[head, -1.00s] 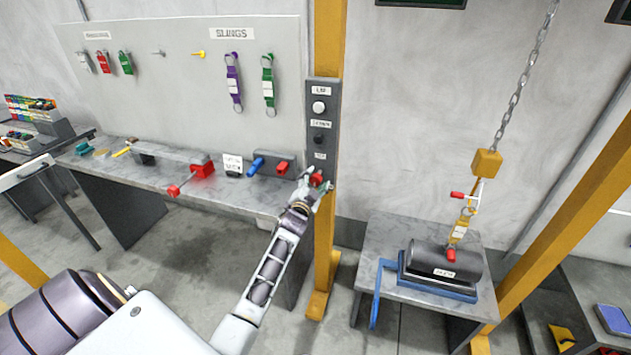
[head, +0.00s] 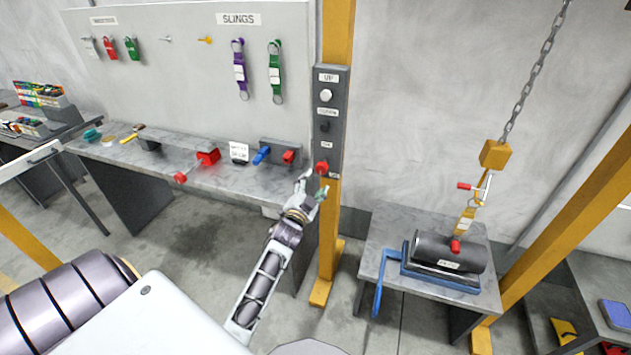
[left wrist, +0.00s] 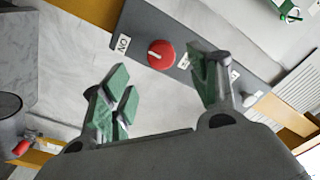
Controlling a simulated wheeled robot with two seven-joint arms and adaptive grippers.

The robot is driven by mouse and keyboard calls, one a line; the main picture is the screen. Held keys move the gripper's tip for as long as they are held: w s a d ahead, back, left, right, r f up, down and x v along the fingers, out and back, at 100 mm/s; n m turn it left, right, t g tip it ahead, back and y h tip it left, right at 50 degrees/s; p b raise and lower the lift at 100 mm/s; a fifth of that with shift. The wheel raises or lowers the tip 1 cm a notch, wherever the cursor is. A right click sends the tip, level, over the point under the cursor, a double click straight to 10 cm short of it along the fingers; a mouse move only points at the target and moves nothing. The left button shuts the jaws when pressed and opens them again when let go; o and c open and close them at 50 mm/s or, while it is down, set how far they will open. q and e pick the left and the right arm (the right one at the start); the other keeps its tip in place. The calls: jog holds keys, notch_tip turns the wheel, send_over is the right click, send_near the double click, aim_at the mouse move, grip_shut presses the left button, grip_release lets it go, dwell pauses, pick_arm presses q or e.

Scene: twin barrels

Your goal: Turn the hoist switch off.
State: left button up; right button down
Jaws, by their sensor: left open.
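The hoist switch is a round red knob (head: 322,168) low on the grey control panel (head: 327,105) on the yellow post. It also shows in the left wrist view (left wrist: 161,54), with a pale mark on its face on the side of the ON label (left wrist: 122,43). Another label (left wrist: 184,62) sits on its other side, partly hard to read. My left gripper (head: 311,188) is open and empty, just below and left of the knob. In the left wrist view its green-padded fingers (left wrist: 163,88) are spread, with the knob beyond them and apart from them. My right gripper is out of view.
A white button (head: 326,95) and a dark button (head: 324,127) sit above the knob. A workbench (head: 215,178) with clamps stands to the left. To the right, a hoist chain (head: 530,75) hangs over a dark cylinder (head: 440,252) on a small table.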

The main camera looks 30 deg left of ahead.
pick_arm(q)
jog(key=shift+v, duration=1.45)
jog(key=shift+n, duration=0.4)
